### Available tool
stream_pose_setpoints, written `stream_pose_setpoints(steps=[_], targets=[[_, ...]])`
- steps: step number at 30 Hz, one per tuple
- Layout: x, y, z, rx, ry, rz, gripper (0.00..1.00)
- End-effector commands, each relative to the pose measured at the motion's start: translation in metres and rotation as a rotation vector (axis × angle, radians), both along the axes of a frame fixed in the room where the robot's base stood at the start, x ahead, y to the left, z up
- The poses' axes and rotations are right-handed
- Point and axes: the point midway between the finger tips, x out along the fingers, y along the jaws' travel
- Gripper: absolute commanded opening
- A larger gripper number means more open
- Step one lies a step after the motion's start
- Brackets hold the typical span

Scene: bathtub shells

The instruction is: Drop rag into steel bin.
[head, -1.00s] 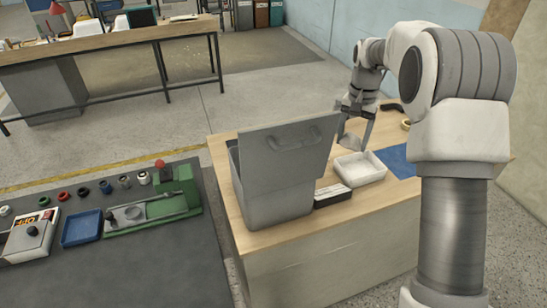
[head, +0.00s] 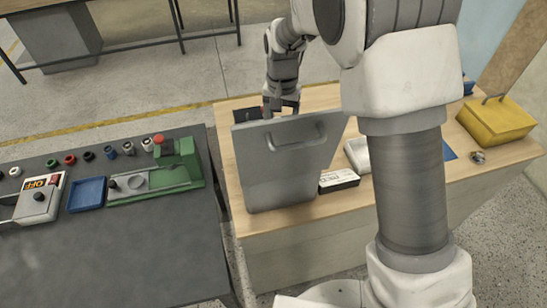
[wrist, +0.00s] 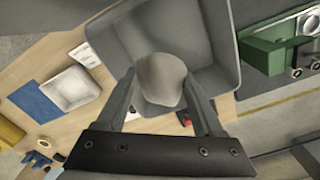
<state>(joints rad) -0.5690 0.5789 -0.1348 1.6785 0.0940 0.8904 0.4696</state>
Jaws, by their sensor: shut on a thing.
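The rag (wrist: 161,80) is a grey-beige cloth gripped between my fingers in the wrist view. My gripper (wrist: 163,108) is shut on it. In the wrist view the cloth is over the open mouth of the steel bin (wrist: 212,45), whose grey inside shows around it.
A white tray (wrist: 70,89), a blue cloth or sheet (wrist: 35,104) and a black-and-white box (head: 339,180) are beside the bin. A yellow box (head: 497,122) stands at the right. A dark table with a green machine (head: 172,172) is at the left.

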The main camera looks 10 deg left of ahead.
Motion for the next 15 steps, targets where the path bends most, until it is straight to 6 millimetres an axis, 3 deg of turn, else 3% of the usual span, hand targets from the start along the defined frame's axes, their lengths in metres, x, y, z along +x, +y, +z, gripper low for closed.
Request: stream_pose_setpoints(steps=[15], targets=[[0.0,0.0,-0.052,0.0,0.001,0.0,0.17]])
